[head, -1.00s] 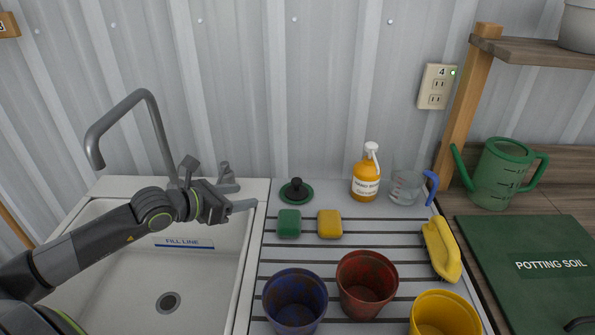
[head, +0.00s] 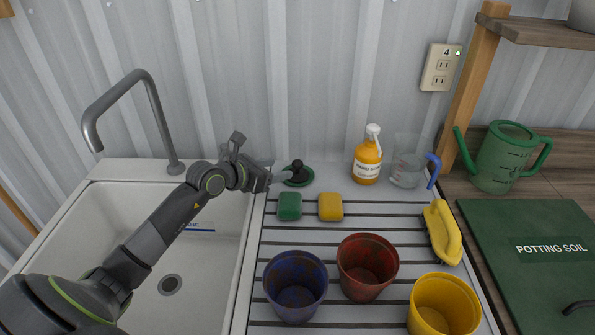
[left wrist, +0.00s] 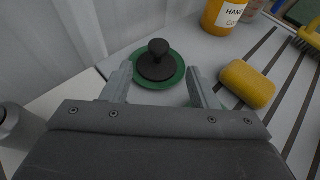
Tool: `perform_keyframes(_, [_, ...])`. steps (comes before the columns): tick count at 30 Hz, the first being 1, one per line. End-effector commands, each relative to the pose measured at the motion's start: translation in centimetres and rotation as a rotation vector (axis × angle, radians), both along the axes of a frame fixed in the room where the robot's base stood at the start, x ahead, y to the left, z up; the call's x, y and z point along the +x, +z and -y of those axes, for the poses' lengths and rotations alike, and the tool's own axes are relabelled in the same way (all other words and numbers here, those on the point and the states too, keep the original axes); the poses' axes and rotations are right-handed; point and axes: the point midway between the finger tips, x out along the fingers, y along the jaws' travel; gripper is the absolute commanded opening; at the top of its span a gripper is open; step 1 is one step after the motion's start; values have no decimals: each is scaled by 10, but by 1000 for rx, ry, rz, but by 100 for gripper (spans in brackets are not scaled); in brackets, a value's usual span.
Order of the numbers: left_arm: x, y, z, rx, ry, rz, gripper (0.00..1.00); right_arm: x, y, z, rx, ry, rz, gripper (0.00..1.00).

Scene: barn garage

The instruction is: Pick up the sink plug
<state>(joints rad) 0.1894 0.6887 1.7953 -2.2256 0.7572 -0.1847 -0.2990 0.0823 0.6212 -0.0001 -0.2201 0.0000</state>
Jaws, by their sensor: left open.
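The sink plug is a green disc with a black knob (head: 297,173). It lies flat on the grey drainboard at the back, just right of the sink. It also shows in the left wrist view (left wrist: 158,62), ahead of and between the open fingertips. My left gripper (head: 280,177) is open and empty. In the left wrist view its two fingers (left wrist: 160,82) reach either side of the near part of the green disc, with the knob a little beyond the tips. I cannot tell whether the fingers touch the disc. My right gripper is not in view.
A green sponge (head: 289,206) and a yellow sponge (head: 330,207) lie in front of the plug. A soap bottle (head: 367,160) and a measuring jug (head: 406,165) stand to its right. The white sink (head: 215,250) and tap (head: 157,115) are left. Several pots stand in front.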

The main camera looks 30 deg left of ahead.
Motion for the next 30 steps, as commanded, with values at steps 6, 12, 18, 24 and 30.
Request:
perform_keyframes(6, [13,-5,5,0,-1,-1,54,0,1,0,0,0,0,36])
perform_keyframes(12, [32,-8,10,-5,0,-1,54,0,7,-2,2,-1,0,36])
perform_keyframes(18, [53,-17,17,-3,0,0,54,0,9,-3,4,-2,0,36])
perform_keyframes(24, [59,-21,19,0,-1,-1,54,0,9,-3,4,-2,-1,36])
perform_keyframes(30, [59,-21,18,1,0,-1,48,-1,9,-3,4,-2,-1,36])
